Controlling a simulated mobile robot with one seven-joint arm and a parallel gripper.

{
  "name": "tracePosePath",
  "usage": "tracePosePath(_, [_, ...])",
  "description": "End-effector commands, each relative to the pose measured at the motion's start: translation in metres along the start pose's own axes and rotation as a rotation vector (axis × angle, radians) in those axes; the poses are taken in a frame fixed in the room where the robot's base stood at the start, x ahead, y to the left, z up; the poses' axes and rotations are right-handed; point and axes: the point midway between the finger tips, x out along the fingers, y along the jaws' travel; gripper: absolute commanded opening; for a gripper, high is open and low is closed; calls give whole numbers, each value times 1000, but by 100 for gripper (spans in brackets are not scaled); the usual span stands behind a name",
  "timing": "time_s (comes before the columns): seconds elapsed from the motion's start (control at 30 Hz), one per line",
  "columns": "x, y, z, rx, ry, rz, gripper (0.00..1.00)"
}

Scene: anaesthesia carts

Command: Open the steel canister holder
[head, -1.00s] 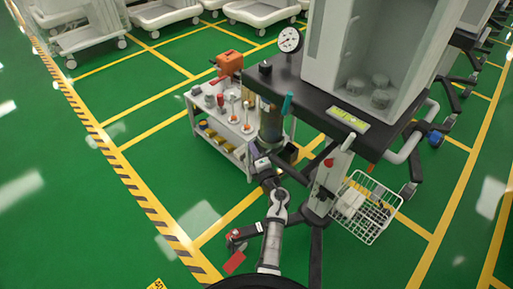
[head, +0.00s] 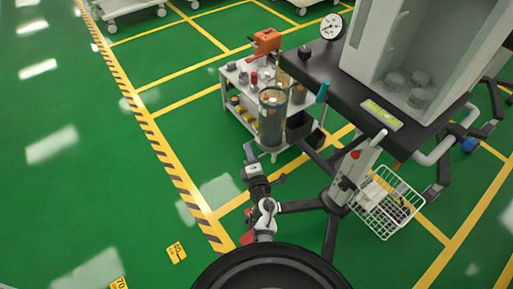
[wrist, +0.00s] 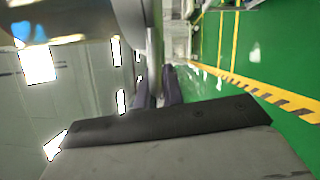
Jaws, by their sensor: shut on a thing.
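The steel canister holder, with its clear grey canister (head: 272,122) and a dark rim on top, stands out to the left of the black cart top's corner in the head view. Its open top shows. My gripper (head: 248,150) is at the lower left of the canister. In the wrist view, my gripper's dark fingers (wrist: 166,86) are close together around a thin upright edge of the holder. The clear, shiny canister wall (wrist: 70,90) fills the left there. The exact grip point is small and partly hidden.
A white shelf trolley (head: 240,80) with small items stands close behind the canister. The black cart top (head: 340,85) with a dial gauge (head: 332,27) is to the right. A wire basket (head: 385,205) hangs low right. Green floor on the left is clear.

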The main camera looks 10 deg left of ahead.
Motion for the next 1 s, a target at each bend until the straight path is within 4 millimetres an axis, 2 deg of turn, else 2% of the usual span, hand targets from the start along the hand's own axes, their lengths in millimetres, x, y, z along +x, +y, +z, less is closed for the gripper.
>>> tracePosePath(0.53, [-2,1,-6,2,0,1,0])
tracePosePath(0.57, [-2,1,-6,2,0,1,13])
tracePosePath(0.7, [-2,1,-6,2,0,0,31])
tracePosePath(1.0, [-2,1,-6,0,0,0,31])
